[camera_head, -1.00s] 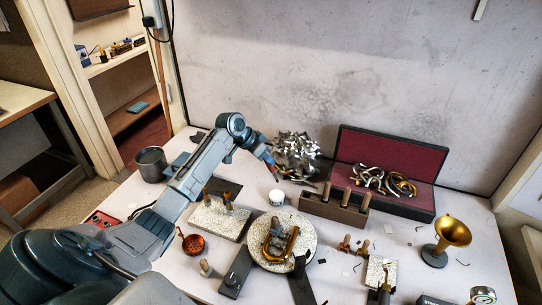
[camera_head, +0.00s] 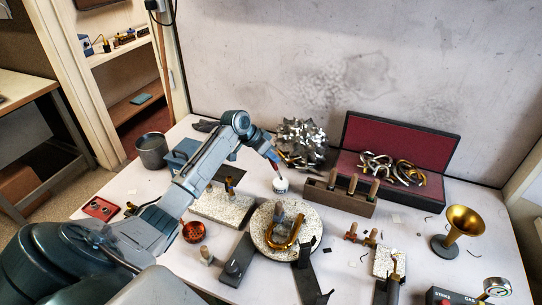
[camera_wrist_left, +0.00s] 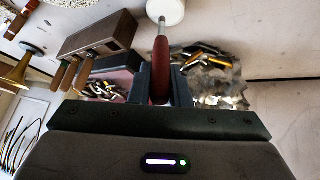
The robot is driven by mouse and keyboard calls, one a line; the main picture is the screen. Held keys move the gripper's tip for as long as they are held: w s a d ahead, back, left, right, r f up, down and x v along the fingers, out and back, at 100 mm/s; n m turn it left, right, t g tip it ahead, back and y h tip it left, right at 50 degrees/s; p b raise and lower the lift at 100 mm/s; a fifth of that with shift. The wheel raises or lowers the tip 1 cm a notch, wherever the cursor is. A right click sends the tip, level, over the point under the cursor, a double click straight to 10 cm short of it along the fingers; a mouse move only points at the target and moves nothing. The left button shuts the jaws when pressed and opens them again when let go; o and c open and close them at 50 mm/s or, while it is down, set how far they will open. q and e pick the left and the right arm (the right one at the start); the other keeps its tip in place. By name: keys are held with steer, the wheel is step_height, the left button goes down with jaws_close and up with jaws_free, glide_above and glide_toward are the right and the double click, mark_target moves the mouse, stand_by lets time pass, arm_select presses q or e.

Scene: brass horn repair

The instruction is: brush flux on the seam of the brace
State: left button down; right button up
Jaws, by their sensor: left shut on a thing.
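My left gripper (camera_head: 274,157) is shut on a brush with a dark red handle (camera_wrist_left: 160,65), pointing down. The brush's tip is at the mouth of a small white jar (camera_head: 280,187); how deep it reaches is hidden. In the left wrist view the metal end of the brush overlaps the white jar (camera_wrist_left: 168,12). A curved brass tube (camera_head: 287,243) lies on a round speckled plate (camera_head: 262,214), in front of the jar. A small greyish piece sits at the tube, perhaps the brace; its seam is too small to make out. My right gripper is not in view.
A brown block with upright wooden handles (camera_head: 326,198) stands right of the jar. Behind are a silvery scrap heap (camera_head: 302,140) and an open red-lined case (camera_head: 400,143).

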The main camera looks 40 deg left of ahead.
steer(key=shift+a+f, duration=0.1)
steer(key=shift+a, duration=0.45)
arm_select(q)
steer(key=shift+f, duration=0.35)
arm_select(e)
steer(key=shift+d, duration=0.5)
arm_select(q)
steer(key=shift+f, duration=0.2)
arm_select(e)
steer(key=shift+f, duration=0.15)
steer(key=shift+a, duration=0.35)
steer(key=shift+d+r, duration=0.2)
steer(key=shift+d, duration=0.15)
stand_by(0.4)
